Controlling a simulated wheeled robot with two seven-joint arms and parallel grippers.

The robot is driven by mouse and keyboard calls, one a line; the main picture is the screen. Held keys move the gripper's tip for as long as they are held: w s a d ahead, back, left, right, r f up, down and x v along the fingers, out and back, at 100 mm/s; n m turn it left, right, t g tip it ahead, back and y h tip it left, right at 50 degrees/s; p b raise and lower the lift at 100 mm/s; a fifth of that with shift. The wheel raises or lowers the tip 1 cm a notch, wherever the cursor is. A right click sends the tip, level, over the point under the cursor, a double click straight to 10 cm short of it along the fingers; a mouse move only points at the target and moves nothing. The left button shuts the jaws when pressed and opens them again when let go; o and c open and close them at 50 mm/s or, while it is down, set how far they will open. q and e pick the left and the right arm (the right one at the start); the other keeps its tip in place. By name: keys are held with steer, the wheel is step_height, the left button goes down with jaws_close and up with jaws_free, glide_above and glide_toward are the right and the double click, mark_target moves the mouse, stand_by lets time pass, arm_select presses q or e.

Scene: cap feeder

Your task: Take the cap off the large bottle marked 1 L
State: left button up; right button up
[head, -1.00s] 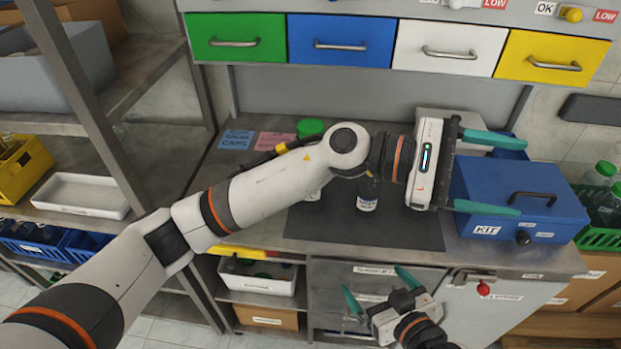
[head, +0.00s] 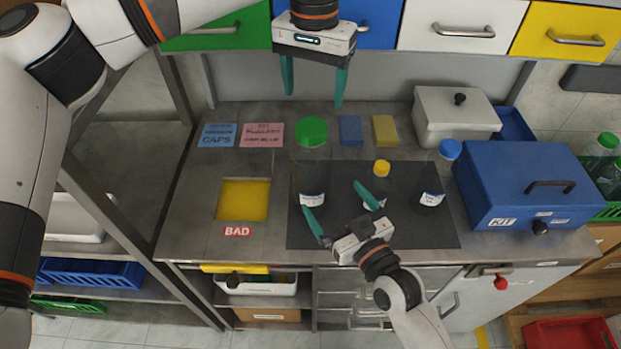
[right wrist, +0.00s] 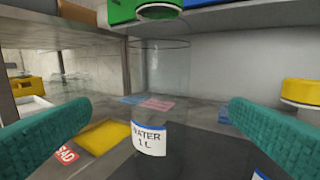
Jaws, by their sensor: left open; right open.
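The large bottle is clear, with a green cap (head: 312,130) on top and a label (head: 312,200) low on its body. It stands upright on the dark mat (head: 430,231). In the right wrist view the label (right wrist: 149,138) reads "WATER 1 L" and appears between my fingers. My left gripper (head: 314,99) is open and empty, fingers pointing down, appearing just above the green cap in the head view. My right gripper (head: 332,195) is open, low over the mat at the bottle's front right. Whether either finger touches the bottle cannot be told.
A yellow-capped bottle (head: 382,168) and a blue-capped bottle (head: 449,150) stand to the right, the former partly behind my right gripper. A blue KIT box (head: 515,180) fills the bench's right. A yellow BAD square (head: 243,199) lies left. Drawers (head: 456,25) hang above.

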mark_target(321, 183)
arm_select(q)
steer(key=shift+w+a+f, duration=0.15)
steer(key=shift+w+a, duration=0.1)
steer(key=shift+w, duration=0.1)
arm_select(e)
steer(key=x, duration=0.8)
steer(key=shift+w+a+f, duration=0.15)
arm_select(q)
steer(key=shift+s+d, duration=0.1)
arm_select(e)
steer(key=shift+w+a, duration=0.25)
steer(key=shift+w, duration=0.25)
steer(key=shift+w+a, duration=0.1)
steer(key=shift+w, duration=0.1)
steer(key=c, duration=2)
arm_select(q)
steer(key=shift+f, duration=4)
arm_select(e)
steer(key=shift+o, duration=0.2)
arm_select(q)
steer(key=shift+c, duration=0.3)
